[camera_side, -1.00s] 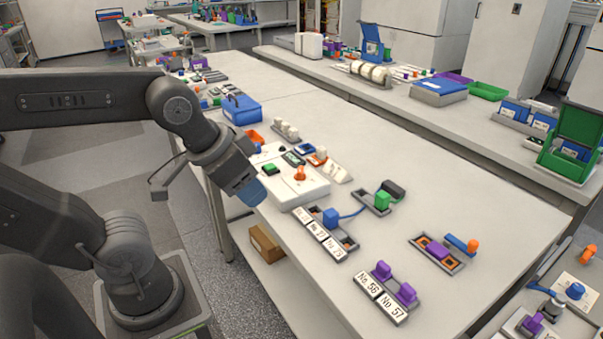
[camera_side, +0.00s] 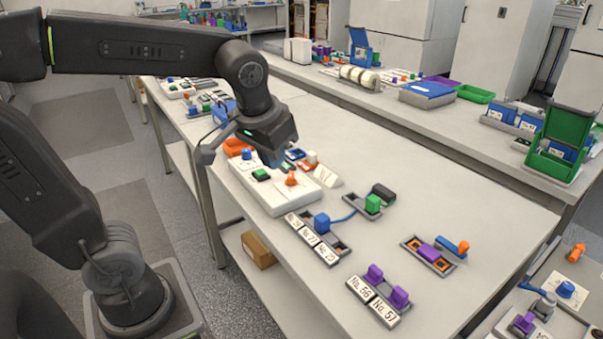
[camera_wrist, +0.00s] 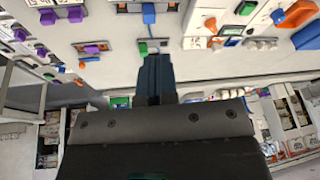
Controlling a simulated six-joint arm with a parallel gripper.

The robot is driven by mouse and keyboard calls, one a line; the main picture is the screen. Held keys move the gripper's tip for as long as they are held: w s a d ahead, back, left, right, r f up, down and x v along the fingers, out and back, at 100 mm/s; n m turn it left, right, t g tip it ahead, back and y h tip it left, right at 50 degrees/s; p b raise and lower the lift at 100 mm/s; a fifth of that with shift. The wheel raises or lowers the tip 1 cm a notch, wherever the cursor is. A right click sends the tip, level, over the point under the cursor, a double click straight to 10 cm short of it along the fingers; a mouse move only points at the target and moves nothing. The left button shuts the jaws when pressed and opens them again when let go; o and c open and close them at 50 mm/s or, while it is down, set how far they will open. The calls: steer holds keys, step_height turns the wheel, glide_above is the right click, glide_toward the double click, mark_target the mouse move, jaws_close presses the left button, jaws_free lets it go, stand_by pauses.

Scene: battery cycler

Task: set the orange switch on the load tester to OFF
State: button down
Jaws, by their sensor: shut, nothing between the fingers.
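The load tester (camera_side: 268,194) is a white box at the near edge of the bench. An orange switch (camera_side: 291,179) stands on its top, with a green part (camera_side: 261,174) and a blue part (camera_side: 247,154) nearby. Its OFF marking and the switch's exact setting are too small to read. My gripper (camera_side: 277,162) is shut and empty, above the tester and behind the switch in the side view; I see no contact. In the wrist view, my shut blue fingers (camera_wrist: 156,75) point up the picture, and the orange switch (camera_wrist: 210,22) is up and to the right.
A blue block fixture (camera_side: 322,222) with number tags sits right of the tester, and a green block (camera_side: 373,203) lies beyond it. Purple parts (camera_side: 388,287) stand at the front right. An orange part (camera_side: 238,147) is behind the tester. The bench centre is mostly clear.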

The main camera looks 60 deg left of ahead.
mark_target(291, 178)
steer(key=w+a+f+n+g+y, duration=0.1)
steer(key=w+a+f+n, duration=0.1)
steer(key=w, duration=0.5)
steer(key=w+a+f+n+g+y, duration=0.2)
steer(key=w+a+f+n, duration=0.1)
steer(key=w+f, duration=0.2)
steer(key=w+a+f+n+g+y, duration=0.2)
steer(key=w+a+f+n, duration=0.1)
steer(key=w, duration=0.7)
steer(key=shift+a+f, duration=0.35)
steer(key=shift+f, duration=0.2)
steer(key=shift+f, duration=0.1)
steer(key=x, duration=1)
steer(key=shift+a, duration=0.2)
steer(key=shift+s+a+r, duration=0.2)
steer(key=shift+s+a, duration=0.6)
steer(key=shift+s, duration=0.2)
steer(key=shift+s+a, duration=0.45)
steer(key=shift+s, duration=0.1)
